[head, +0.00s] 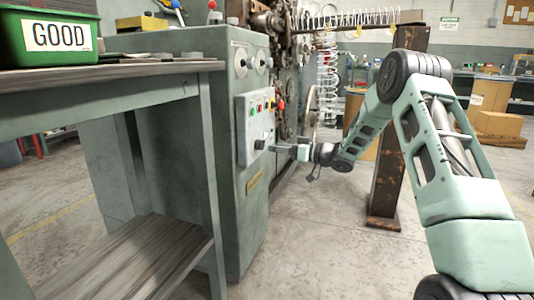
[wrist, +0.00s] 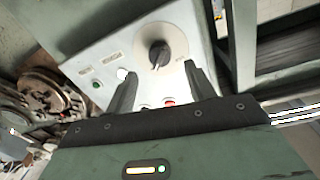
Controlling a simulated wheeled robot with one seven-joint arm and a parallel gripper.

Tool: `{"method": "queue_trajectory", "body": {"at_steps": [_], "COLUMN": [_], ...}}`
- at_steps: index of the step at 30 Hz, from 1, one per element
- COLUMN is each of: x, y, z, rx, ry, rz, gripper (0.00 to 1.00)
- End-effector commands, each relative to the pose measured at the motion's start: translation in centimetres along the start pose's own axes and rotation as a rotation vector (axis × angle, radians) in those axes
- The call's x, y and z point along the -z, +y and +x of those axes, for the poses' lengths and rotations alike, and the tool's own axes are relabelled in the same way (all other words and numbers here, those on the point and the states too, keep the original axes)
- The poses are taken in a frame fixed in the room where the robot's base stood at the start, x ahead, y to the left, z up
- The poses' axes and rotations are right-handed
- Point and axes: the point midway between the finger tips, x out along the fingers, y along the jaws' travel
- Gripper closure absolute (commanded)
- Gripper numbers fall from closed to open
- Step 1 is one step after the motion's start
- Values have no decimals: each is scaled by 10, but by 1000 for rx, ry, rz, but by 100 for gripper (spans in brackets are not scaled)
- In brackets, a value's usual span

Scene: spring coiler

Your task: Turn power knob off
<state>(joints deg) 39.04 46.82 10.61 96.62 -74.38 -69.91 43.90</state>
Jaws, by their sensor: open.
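The power knob (wrist: 159,54) is a black rotary knob on a round pale plate, on a light control panel (wrist: 110,55). In the wrist view it lies just beyond the fingertips, roughly midway between them. The panel (head: 244,146) also shows in the head view on the side of the green machine, with the dark knob (head: 260,144) low on it. My gripper (wrist: 158,75) is open, with one finger on each side of the knob's line and nothing held. I cannot tell whether the fingers touch the knob. In the head view my gripper (head: 283,149) is right of the panel, close to it.
Coloured buttons (head: 262,106) sit above the knob on the panel. A workbench (head: 120,72) with a green GOOD bin (head: 55,38) stands to the left. A rusty brown post (head: 386,170) stands behind my arm. The floor (head: 330,255) at front is clear.

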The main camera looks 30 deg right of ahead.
Motion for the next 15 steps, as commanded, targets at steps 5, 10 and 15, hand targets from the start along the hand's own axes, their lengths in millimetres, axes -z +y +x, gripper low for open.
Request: {"method": "queue_trajectory", "body": {"at_steps": [5,10,15], "x": [-3,-1,0], "y": [0,0,0], "z": [31,45,49], "rx": [2,0,-1], "ry": [0,0,-1], "rz": [-2,-1,0], "gripper": [46,46,46]}}
